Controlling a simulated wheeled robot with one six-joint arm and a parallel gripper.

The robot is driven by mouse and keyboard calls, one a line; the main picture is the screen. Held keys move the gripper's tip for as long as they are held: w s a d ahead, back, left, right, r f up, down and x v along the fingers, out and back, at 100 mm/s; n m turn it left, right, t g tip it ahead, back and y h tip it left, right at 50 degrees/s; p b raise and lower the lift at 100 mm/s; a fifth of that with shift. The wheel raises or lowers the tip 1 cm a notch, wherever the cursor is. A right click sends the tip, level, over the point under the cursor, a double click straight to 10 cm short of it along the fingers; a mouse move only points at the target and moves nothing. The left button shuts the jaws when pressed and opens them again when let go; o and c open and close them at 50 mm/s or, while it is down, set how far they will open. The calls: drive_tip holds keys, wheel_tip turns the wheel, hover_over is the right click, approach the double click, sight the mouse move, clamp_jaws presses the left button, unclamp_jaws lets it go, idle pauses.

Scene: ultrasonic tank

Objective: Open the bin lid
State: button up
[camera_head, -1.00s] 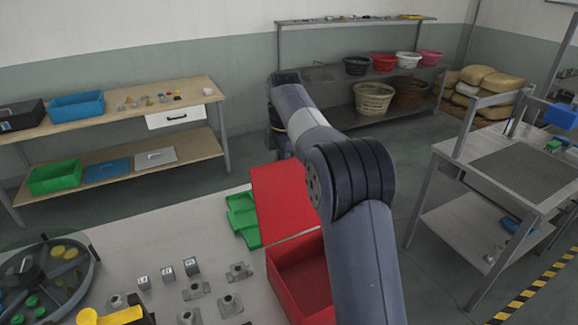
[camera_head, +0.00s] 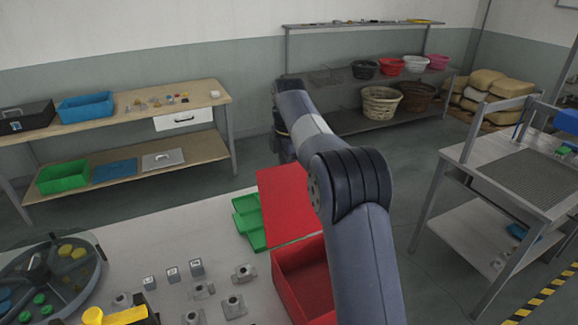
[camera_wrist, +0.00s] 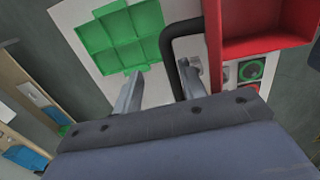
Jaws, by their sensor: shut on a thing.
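The red bin (camera_head: 300,282) stands on the table's near right part, with its inside showing. Its flat red lid (camera_head: 287,203) is raised and stands tilted up at the bin's far edge, partly covered by my arm. In the wrist view, my gripper (camera_wrist: 163,76) has a dark curved bar (camera_wrist: 171,48) between its fingers, which looks like the lid's handle. The red bin (camera_wrist: 265,42) shows at the top right there. In the head view my gripper is hidden behind the lid and my arm.
A green compartment tray (camera_head: 247,220) lies beside the lid. Several grey metal parts (camera_head: 234,306), small marked cubes (camera_head: 172,274) and a round dark carousel (camera_head: 50,275) are on the table (camera_head: 130,245). A workbench (camera_head: 480,180) stands at the right.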

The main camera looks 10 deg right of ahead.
drive_tip(key=shift+w, duration=0.15)
wheel_tip(320, 180, up, 11)
drive_tip(key=shift+s+f, duration=0.2)
drive_tip(key=shift+s, duration=0.25)
idle(0.5)
drive_tip(key=shift+d+f, duration=0.1)
wheel_tip(320, 180, down, 7)
drive_tip(key=shift+w+r, duration=0.2)
drive_tip(key=shift+w, duration=0.1)
idle(0.6)
